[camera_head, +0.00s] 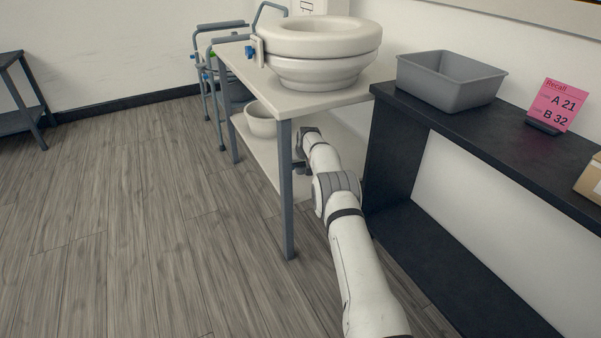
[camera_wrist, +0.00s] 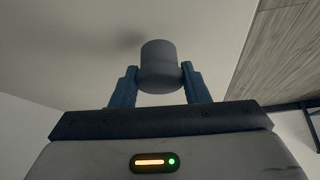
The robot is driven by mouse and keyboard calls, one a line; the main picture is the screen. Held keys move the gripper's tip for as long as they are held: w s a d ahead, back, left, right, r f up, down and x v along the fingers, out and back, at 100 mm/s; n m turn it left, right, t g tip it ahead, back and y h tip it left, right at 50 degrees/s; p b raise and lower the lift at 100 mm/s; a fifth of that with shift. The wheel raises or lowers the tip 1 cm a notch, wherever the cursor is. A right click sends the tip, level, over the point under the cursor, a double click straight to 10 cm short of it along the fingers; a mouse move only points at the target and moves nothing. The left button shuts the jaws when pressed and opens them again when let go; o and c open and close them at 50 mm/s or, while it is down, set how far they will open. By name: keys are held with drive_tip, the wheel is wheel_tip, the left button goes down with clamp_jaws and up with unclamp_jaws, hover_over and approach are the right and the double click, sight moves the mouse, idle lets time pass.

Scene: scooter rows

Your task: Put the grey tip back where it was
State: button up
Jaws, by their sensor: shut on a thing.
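The grey tip (camera_wrist: 158,66) is a short grey cylinder in the wrist view. My gripper (camera_wrist: 160,84) has its two blue fingers shut on it, one on each side. The tip is in front of a plain pale surface, with a soft dark shadow to its left. I cannot tell whether it touches that surface. In the head view my arm reaches in between the top and lower shelf of the white table (camera_head: 352,95). There the fingers and the tip are hidden. A walker (camera_head: 212,75) with grey legs and blue parts stands behind the table.
A raised toilet seat (camera_head: 320,50) sits on the table top, and a white bowl (camera_head: 262,124) on its lower shelf. A grey table leg (camera_head: 287,190) stands close to my arm. A dark shelf (camera_head: 480,125) with a grey bin (camera_head: 440,85) is at right.

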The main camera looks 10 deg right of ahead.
sight(302, 166)
drive_tip(key=shift+f, duration=1.4)
drive_tip(key=o, duration=1)
drive_tip(key=shift+s+r, duration=0.1)
drive_tip(key=shift+r, duration=0.4)
drive_tip(key=p+v, duration=0.3)
drive_tip(key=v, duration=0.4)
drive_tip(key=shift+d+f, duration=0.1)
